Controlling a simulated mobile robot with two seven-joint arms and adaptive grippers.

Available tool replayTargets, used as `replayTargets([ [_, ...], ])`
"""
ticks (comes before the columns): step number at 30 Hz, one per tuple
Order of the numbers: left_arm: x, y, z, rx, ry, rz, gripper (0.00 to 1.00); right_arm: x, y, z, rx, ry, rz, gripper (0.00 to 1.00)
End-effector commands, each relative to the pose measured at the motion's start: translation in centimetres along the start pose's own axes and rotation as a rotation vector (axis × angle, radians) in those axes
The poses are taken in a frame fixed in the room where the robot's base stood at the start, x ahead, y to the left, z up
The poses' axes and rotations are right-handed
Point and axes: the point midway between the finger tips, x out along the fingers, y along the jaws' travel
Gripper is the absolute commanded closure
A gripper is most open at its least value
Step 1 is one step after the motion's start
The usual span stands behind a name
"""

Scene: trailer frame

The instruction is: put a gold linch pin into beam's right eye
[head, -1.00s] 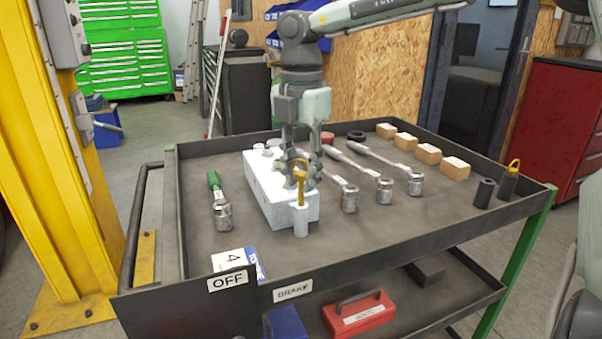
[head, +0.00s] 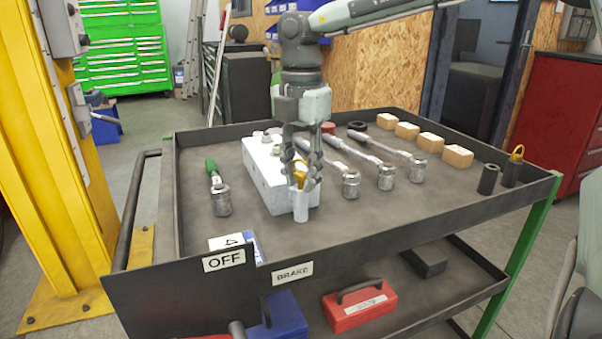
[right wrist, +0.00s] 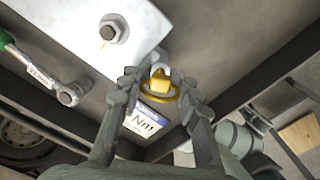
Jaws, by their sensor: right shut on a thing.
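The white beam (head: 262,170) lies on the dark tray top, with bolts along it. A white upright cylinder, its eye (head: 301,207), stands at its near end. A gold linch pin (head: 300,172) is between the fingertips of my right gripper (head: 302,182), right over that eye. Its shank is not visible; the head sits close to the cylinder's top, so it looks at least partly inside. In the right wrist view the pin's gold head and ring (right wrist: 161,90) show between the fingers. A second gold-ringed pin (head: 517,153) stands in a black holder at right. My left gripper is out of view.
Several ratchets and sockets (head: 386,177) lie right of the beam, and a green-handled one (head: 220,198) lies left. Wooden blocks (head: 457,156) line the right side.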

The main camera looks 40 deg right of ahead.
Motion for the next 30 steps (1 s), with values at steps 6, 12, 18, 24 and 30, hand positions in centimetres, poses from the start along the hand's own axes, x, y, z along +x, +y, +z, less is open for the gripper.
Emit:
replayTargets([
  [6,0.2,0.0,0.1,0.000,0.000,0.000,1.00,0.3,0.0,0.0,0.000,0.000,0.000,0.55],
  [12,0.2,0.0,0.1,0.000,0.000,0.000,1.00,0.3,0.0,0.0,0.000,0.000,0.000,0.43],
  [18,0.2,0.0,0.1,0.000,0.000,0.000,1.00,0.2,0.0,0.0,0.000,0.000,0.000,0.43],
  [24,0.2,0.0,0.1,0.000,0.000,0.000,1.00,-2.1,0.1,0.1,0.001,-0.003,0.003,0.43],
  [30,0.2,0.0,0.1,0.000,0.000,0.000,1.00,-6.5,0.1,0.0,0.002,-0.003,0.004,0.43],
])
